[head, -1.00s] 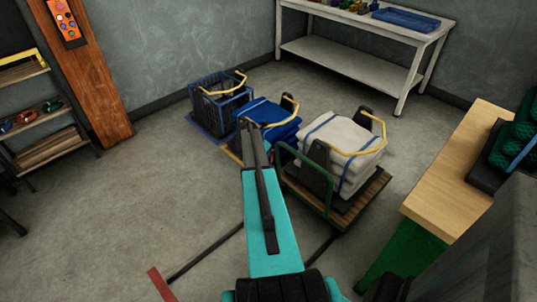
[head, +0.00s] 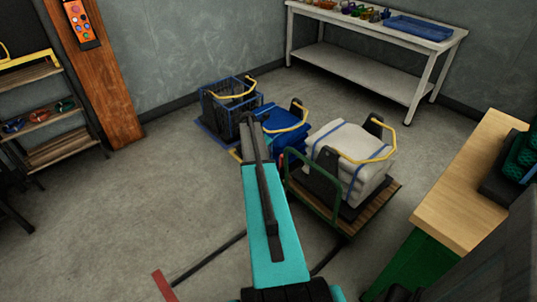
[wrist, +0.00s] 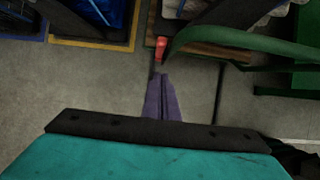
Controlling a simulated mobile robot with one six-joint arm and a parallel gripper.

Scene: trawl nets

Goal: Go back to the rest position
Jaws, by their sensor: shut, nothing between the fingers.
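My gripper (head: 249,130) is at the end of my teal arm, raised in the middle of the head view. Its dark fingers are together with nothing between them. In the wrist view my gripper (wrist: 161,82) points over bare grey floor, close in the picture to a red piece (wrist: 161,47) and a green rail (wrist: 240,42). In the head view its tip overlaps the area beside the blue bundle (head: 284,120); I cannot tell the distance between them.
A cart with a green rail (head: 315,190) carries a strapped white bundle (head: 350,150). A blue wire crate (head: 229,100) stands behind. A white table (head: 375,68) is at the back, a wooden-topped bench (head: 470,180) at right, shelves (head: 45,115) at left. Floor at left (head: 130,210) is clear.

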